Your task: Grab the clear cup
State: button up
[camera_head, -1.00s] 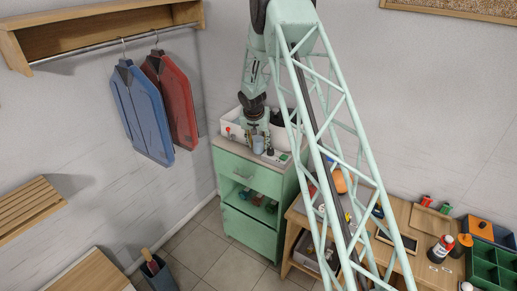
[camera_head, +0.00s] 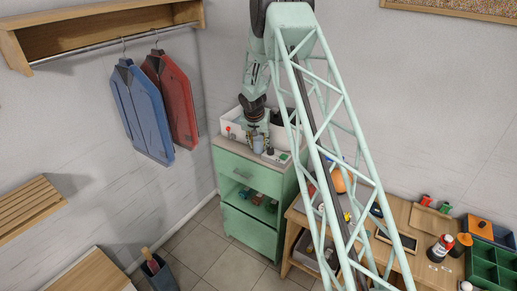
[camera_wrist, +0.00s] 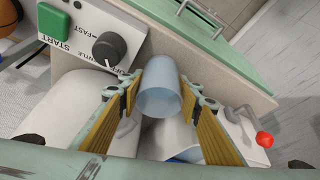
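The clear cup (camera_wrist: 160,88) is pale bluish and see-through. In the wrist view it sits between the two yellow-padded fingers of my gripper (camera_wrist: 161,86), with a fingertip against each side. Its open mouth faces the wrist camera. In the head view the cup (camera_head: 258,144) shows small under my gripper (camera_head: 258,135), over the front of the green cabinet's top. I cannot tell whether its base touches the surface.
The green cabinet (camera_head: 246,169) stands in the corner. A white basin (camera_head: 231,121) is behind the cup. A panel with a green START button (camera_wrist: 52,21) and a dark knob (camera_wrist: 109,49) is close beside the cup. A red-tipped lever (camera_wrist: 264,139) is on the other side.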

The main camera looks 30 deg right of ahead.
jog(key=shift+a+r, duration=0.1)
jog(key=shift+a, duration=0.05)
jog(key=shift+c, duration=0.4)
jog(key=shift+s+a+r, duration=0.15)
jog(key=shift+a+r, duration=0.05)
jog(key=shift+r, duration=0.05)
notch_tip(320, 180, up, 6)
jog(key=s+a+b, duration=0.2)
jog(key=s+a, duration=0.3)
jog(key=a, duration=0.3)
jog(key=s+a+b, duration=0.3)
jog(key=s+a, duration=0.1)
jog(key=a, duration=0.4)
jog(key=shift+s+a+r, duration=0.15)
jog(key=shift+s+a, duration=0.15)
jog(key=shift+s, duration=0.1)
